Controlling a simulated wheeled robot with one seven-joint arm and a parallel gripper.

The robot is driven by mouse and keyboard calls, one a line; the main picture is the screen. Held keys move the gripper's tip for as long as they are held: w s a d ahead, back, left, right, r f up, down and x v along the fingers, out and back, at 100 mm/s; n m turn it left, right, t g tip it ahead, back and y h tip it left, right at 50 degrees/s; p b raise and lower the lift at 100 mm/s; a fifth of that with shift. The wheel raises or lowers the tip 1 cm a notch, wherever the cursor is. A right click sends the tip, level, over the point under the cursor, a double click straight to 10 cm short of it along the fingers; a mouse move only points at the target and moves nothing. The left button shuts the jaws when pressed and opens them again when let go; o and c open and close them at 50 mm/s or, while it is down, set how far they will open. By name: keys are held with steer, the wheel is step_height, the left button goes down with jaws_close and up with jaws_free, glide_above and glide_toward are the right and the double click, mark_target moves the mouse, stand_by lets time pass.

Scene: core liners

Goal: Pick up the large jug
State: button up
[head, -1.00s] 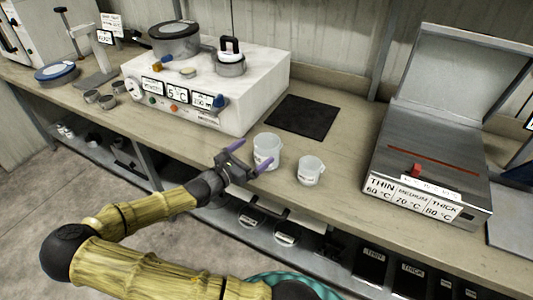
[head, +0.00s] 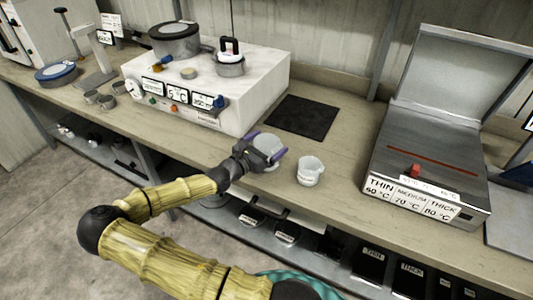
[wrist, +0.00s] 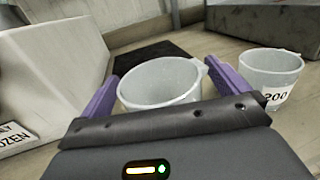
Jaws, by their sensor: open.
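Two translucent white jugs stand on the bench. The larger one, the large jug (head: 268,147), is on the left, partly hidden behind my gripper in the head view. In the wrist view the large jug (wrist: 160,82) is between the two purple fingers, its lower part hidden by the gripper body. My gripper (head: 266,150) is open, with one finger on each side of the jug; I cannot tell whether either touches it. The smaller jug (head: 310,171) stands apart to the right. It also shows in the wrist view (wrist: 270,72), with a "200" label.
A white bath unit (head: 205,90) stands behind and left of the jugs. A black mat (head: 302,117) lies flat behind them. A grey metal hot plate (head: 428,165) with its lid raised is at the right. The bench's front edge is close by.

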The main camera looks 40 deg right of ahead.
steer(key=shift+c, duration=0.2)
stand_by(0.3)
steer(key=c, duration=0.9)
steer(key=shift+r, duration=0.15)
step_height(320, 180, up, 10)
steer(key=shift+f, duration=0.15)
